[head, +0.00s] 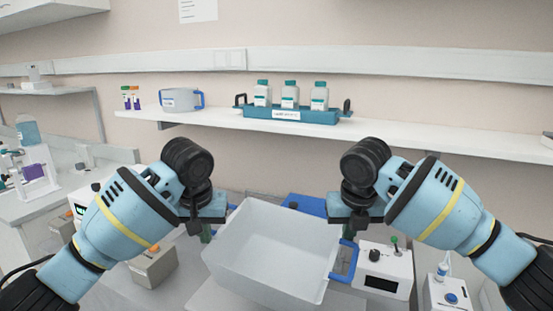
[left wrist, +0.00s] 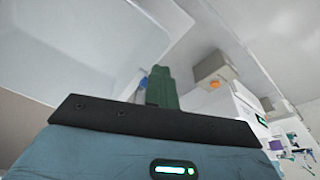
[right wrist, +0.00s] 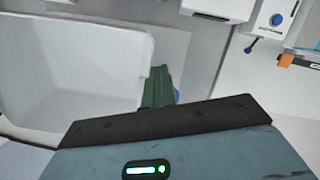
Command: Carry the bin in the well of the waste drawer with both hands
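The bin (head: 270,250) is a pale grey, open, empty tub, turned at an angle between my two grippers in the head view. A blue handle (head: 346,262) shows on its right side, and only a bit of blue shows at its left side. My left gripper (head: 206,232) points down at the left side, its green fingers together; the bin wall also shows in the left wrist view (left wrist: 70,50). My right gripper (head: 348,232) is at the upper end of the right handle, fingers together. In the right wrist view, blue shows beside the fingers (right wrist: 158,88). The drawer well is not clearly visible.
A white device (head: 385,270) stands close right of the bin, with another (head: 447,293) farther right. A beige box (head: 153,268) stands to the left. A blue flat item (head: 305,204) lies behind the bin. A shelf (head: 400,127) holds a teal bottle rack (head: 290,115).

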